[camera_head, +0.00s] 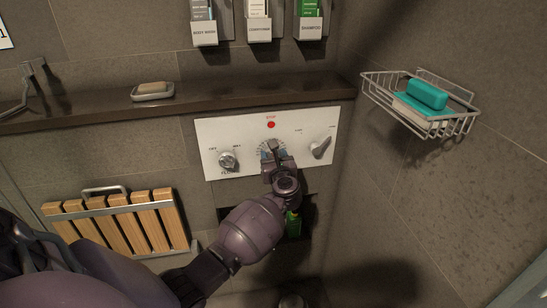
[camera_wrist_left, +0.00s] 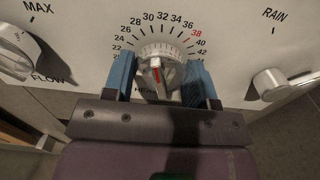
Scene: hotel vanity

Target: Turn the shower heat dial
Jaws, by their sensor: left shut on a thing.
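The heat dial (camera_head: 271,146) is the middle control on the white shower panel (camera_head: 215,133). In the left wrist view, the heat dial (camera_wrist_left: 158,70) shows a knob with a red mark pointing up, roughly toward 32 on the printed temperature scale. My left gripper (camera_head: 274,157) is at the dial, with its arm coming in from the lower left. In the left wrist view, the blue fingers of the gripper (camera_wrist_left: 160,82) stand on either side of the knob and are shut on it. The HEAT label is partly hidden by the gripper. My right gripper is not in view.
The flow knob (camera_head: 228,161) is left of the dial, and a lever (camera_head: 321,147) is to its right. A dark ledge (camera_head: 230,93) with a soap dish (camera_head: 152,93) runs above. A wire basket (camera_head: 455,124) hangs on the right wall. A wooden slatted seat (camera_head: 120,220) is lower left.

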